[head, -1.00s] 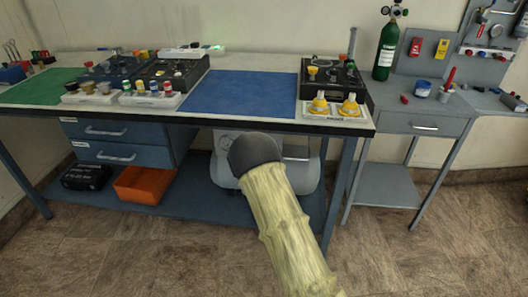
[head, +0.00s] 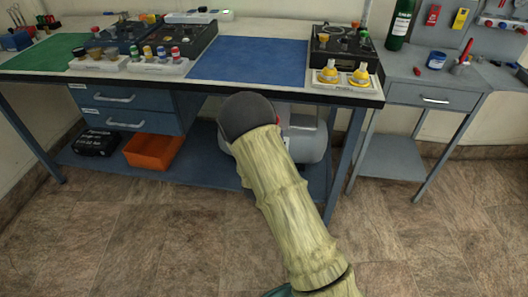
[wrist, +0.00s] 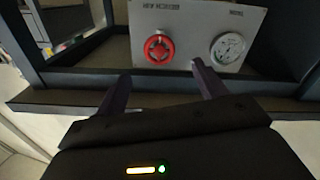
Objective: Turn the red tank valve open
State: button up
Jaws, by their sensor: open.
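A red round valve handwheel (wrist: 158,48) is mounted on a pale grey panel (wrist: 195,20) in the wrist view, under a dark label too blurred to read. A round white dial or knob (wrist: 228,48) sits to its right on the same panel. My gripper (wrist: 162,86) is open and empty, its two dark fingers pointing at the panel. The red handwheel appears beyond the gap between the fingertips, apart from them. In the head view my arm reaches toward the bench, and my gripper and the red handwheel cannot be made out.
A dark ledge (wrist: 70,103) runs across below the panel. In the head view are a workbench with a blue mat (head: 248,60), two yellow-topped fittings (head: 344,75), an orange bin (head: 153,151), and a side table (head: 440,92) with a green cylinder (head: 399,25). The floor in front is clear.

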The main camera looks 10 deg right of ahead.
jog(key=v, duration=0.7)
dwell(0.3)
jog(key=s+d+r+g+y, duration=0.3)
jog(key=s+g, duration=0.4)
jog(key=s, duration=0.5)
jog(key=s+d+r+g+y, duration=0.25)
jog(key=s+g, duration=0.45)
jog(key=s, duration=0.5)
notch_tip(320, 180, up, 30)
jog(key=p, duration=2.9)
jog(key=shift+g+p, duration=0.3)
jog(key=shift+p, duration=0.1)
jog(key=shift+f, duration=0.15)
